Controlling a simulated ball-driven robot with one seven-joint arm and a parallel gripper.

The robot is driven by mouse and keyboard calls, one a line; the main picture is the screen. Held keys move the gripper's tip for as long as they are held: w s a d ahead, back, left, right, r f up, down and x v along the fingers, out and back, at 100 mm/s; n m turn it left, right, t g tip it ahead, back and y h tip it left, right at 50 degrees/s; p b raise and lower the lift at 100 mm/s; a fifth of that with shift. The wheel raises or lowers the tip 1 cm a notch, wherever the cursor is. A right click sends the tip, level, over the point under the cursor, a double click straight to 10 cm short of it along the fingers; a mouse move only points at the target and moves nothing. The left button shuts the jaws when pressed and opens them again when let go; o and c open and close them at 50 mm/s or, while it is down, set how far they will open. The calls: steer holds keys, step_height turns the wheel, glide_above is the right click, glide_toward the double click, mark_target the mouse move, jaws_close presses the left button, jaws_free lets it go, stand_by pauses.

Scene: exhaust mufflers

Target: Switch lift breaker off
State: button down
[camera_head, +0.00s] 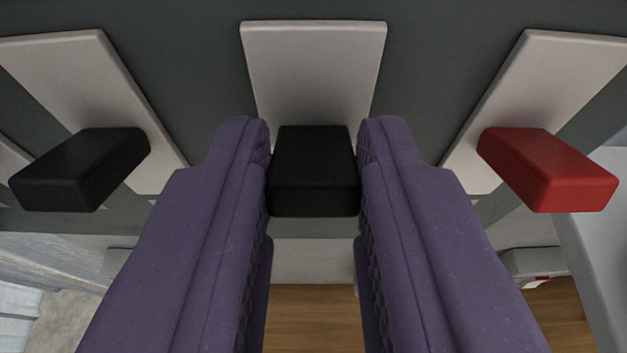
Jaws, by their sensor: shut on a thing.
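Three breaker levers stick out from pale plates on a dark grey panel (437,60). The middle black lever (313,170) stands in front of its plate (314,70). My gripper (313,165) has its two purple fingers on either side of this lever, shut on it. A second black lever (80,170) is to the left, apart from my fingers. A red lever (548,168) is to the right, also apart. No label tells which lever is the lift breaker.
The neighbouring levers stand close outside each finger. Part of another pale plate shows at the left edge. Below the panel, a brown wooden surface (305,315) and grey structures are visible. A pale grey edge (595,240) is at the right.

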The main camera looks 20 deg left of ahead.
step_height(320, 180, down, 5)
steer(key=t+y+b, duration=0.1)
steer(key=t+b, duration=0.4)
steer(key=b, duration=1.3)
steer(key=t+y+b, duration=0.2)
steer(key=t+b, duration=0.3)
steer(key=b, duration=1.3)
steer(key=shift+s+f, duration=0.15)
steer(key=shift+r+b, duration=0.2)
steer(key=shift+b, duration=0.25)
steer(key=c, duration=0.9)
jaws_free()
steer(key=shift+d, duration=0.1)
steer(key=v, duration=0.7)
steer(key=shift+s+f, duration=0.2)
steer(key=shift+f, duration=0.15)
